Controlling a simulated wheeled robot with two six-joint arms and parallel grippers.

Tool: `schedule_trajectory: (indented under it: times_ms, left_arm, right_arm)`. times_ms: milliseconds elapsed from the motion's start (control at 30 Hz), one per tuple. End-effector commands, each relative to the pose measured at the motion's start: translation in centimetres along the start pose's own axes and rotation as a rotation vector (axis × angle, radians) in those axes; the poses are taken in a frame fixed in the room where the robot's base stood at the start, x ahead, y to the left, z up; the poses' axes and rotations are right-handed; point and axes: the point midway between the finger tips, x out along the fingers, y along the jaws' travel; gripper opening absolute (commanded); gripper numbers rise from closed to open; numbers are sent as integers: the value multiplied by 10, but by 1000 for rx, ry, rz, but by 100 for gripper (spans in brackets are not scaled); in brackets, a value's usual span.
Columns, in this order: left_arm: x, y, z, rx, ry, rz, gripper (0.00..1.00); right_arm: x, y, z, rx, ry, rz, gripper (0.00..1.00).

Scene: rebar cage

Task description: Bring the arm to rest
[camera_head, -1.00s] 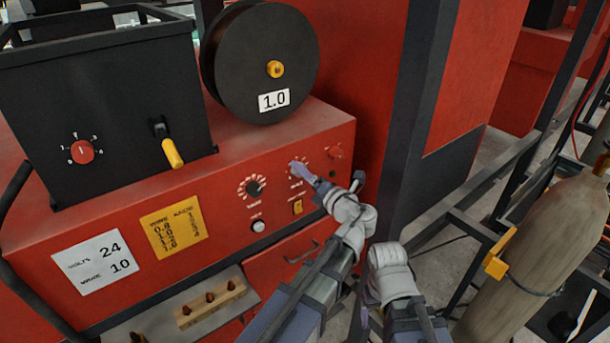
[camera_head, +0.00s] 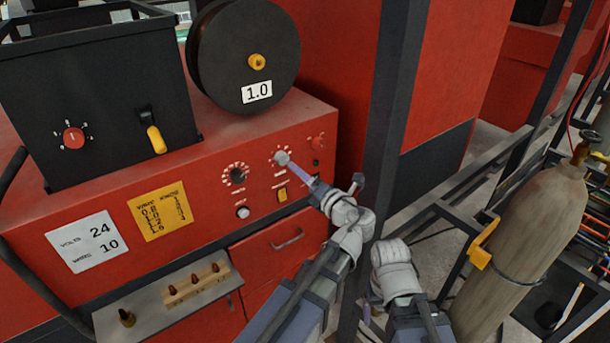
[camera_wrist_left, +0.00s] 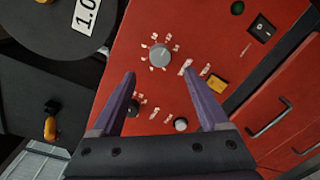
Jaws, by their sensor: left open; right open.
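My left gripper (camera_head: 298,174) is in front of the red welder panel (camera_head: 215,215), its fingers reaching toward a grey knob (camera_head: 281,157) ringed by white marks. In the left wrist view the two purple fingers (camera_wrist_left: 158,80) are spread apart with nothing between them. The grey knob (camera_wrist_left: 160,55) shows just beyond their tips, apparently clear of them. My right gripper (camera_head: 367,316) is low in the head view, mostly hidden behind the arms, with only a sliver of purple finger showing.
A black wire spool (camera_head: 243,55) marked 1.0 and a black box (camera_head: 95,95) stand on the welder. A tray (camera_head: 165,305) with several brass tips sits below.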

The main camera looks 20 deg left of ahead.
Motion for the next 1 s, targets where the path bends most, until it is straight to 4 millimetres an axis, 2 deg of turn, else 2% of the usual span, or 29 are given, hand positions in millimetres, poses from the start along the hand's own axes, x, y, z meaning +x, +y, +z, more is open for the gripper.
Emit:
schedule_trajectory:
  times_ms: [167, 267, 367, 467, 667, 800, 1000]
  left_arm:
    - [1, -1, -2, -15, 7, -4, 78]
    - [4, -4, -15, -122, 53, -29, 78]
    - [10, -14, -43, -358, 162, -72, 78]
    - [12, -28, -78, -672, 324, -99, 78]
    - [-1, -60, -138, -1292, 696, -35, 78]
    - [-21, -81, -170, -1684, 981, 120, 78]
    - [-58, -105, -196, -2116, 1367, 489, 78]
  right_arm:
    - [0, 0, 0, 0, 0, 0, 78]
    - [0, 0, 0, 0, 0, 0, 78]
    - [0, 0, 0, 0, 0, 0, 78]
    - [0, 0, 0, 0, 0, 0, 78]
    - [0, 0, 0, 0, 0, 0, 78]
    - [0, 0, 0, 0, 0, 0, 78]
    - [0, 0, 0, 0, 0, 0, 78]
